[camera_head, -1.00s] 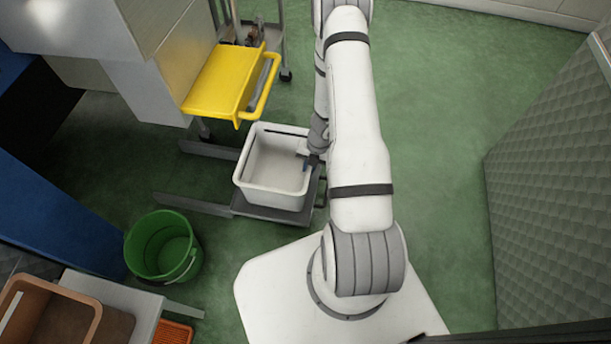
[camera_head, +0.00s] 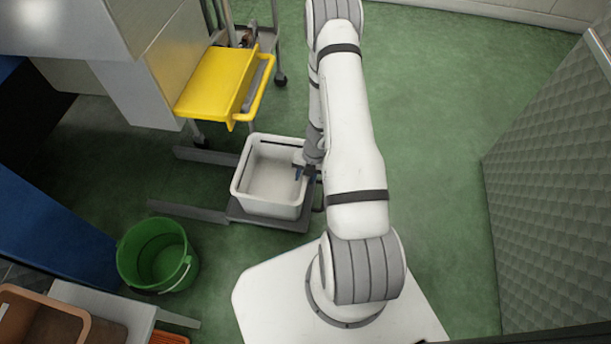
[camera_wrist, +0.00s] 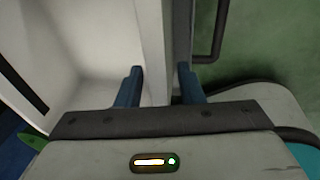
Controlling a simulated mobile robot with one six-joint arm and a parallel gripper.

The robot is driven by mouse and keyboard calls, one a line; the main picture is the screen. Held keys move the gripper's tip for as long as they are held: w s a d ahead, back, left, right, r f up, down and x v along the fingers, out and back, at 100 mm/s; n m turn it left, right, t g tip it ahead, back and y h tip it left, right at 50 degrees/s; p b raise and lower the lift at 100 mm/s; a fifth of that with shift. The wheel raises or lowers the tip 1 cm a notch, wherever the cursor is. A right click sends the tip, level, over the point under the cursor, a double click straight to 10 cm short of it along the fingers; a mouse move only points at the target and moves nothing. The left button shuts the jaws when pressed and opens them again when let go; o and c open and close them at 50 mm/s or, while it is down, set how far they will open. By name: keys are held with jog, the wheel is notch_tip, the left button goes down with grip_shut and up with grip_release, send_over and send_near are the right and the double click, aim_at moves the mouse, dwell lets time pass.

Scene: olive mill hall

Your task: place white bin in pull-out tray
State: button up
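The white bin (camera_head: 272,203) stands upright on the dark grey pull-out tray (camera_head: 240,217), near the tray's right end. My gripper (camera_head: 306,172) is at the bin's right wall. In the wrist view, the blue fingers (camera_wrist: 158,82) straddle the bin's white wall (camera_wrist: 150,40), one inside the bin and one outside. The fingers are spread, with a gap beside the wall, so the gripper looks open. The bin's inside looks empty. My arm hides part of the tray's right edge, and a dark tray handle (camera_wrist: 208,60) shows in the wrist view.
A yellow cart top (camera_head: 215,85) with a handle is just behind the bin. A green bucket (camera_head: 157,255) stands at left front, near a brown crate (camera_head: 45,312) on a light bench. A grey textured panel (camera_head: 550,190) is at right. Green floor between arm and panel is clear.

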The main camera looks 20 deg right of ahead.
jog(key=shift+r, duration=0.1)
jog(key=p+v, duration=0.8)
jog(key=v, duration=0.4)
jog(key=a+r+n, duration=0.4)
jog(key=r+n, duration=0.6)
jog(key=r, duration=0.2)
jog(key=a+r+n, duration=0.4)
jog(key=r+n, duration=0.5)
jog(key=r, duration=0.2)
jog(key=s+a+r+n+t+h, duration=0.1)
jog(key=s+a+r+n+h, duration=0.1)
jog(key=s+r+n, duration=1.3)
notch_tip(320, 180, up, 2)
jog(key=a+n, duration=0.1)
jog(key=n, duration=0.7)
jog(key=shift+a+n+h, duration=0.2)
jog(key=shift+n+h, duration=0.1)
jog(key=shift+s, duration=0.1)
